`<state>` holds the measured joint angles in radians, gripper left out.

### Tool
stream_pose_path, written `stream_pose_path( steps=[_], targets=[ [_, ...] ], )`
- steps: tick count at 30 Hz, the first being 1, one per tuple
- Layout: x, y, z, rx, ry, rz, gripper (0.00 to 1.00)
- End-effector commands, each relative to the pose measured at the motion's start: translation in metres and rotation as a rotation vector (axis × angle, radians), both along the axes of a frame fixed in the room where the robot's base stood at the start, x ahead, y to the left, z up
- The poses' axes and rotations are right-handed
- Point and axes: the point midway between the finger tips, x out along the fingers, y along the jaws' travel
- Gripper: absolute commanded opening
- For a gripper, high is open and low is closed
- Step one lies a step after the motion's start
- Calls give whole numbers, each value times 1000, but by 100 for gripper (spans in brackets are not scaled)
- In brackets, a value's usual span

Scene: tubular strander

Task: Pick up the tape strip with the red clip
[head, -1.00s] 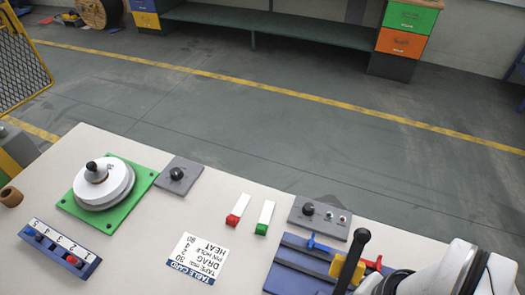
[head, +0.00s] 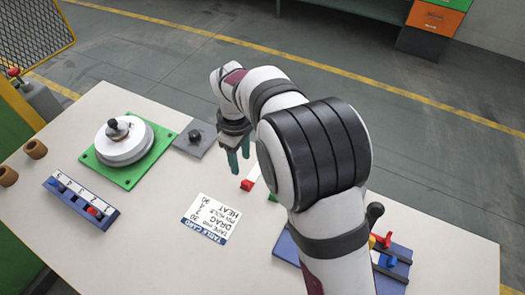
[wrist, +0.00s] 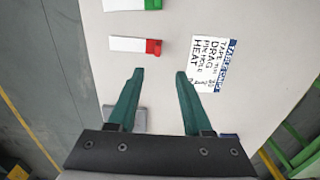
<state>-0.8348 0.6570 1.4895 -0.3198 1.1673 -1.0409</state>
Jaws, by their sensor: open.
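The tape strip with the red clip (head: 247,185) lies on the table; its white part is partly hidden behind my arm in the head view. In the wrist view the white strip (wrist: 127,44) and its red clip (wrist: 153,48) lie flat just beyond my fingertips, nearer the left finger's side. My gripper (head: 239,164) is open and empty, its teal fingers above the table beside the strip. It also shows in the wrist view (wrist: 160,73), with a wide gap between the fingers.
A second strip with a green clip (wrist: 152,4) lies parallel, mostly hidden by my arm in the head view. A printed table card (head: 211,218), a green plate with a white disc (head: 126,145), a grey block with a knob (head: 195,138) and a blue numbered block (head: 80,204) stand nearby.

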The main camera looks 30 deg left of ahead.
Motion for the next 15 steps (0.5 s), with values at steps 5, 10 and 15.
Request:
stream_pose_path(
  steps=[5,10,15],
  targets=[
    [0,-1,-46,-3,3,-3,50],
    [1,-2,-68,-2,2,-5,50],
    [4,-3,-102,-2,3,-6,50]
  ],
)
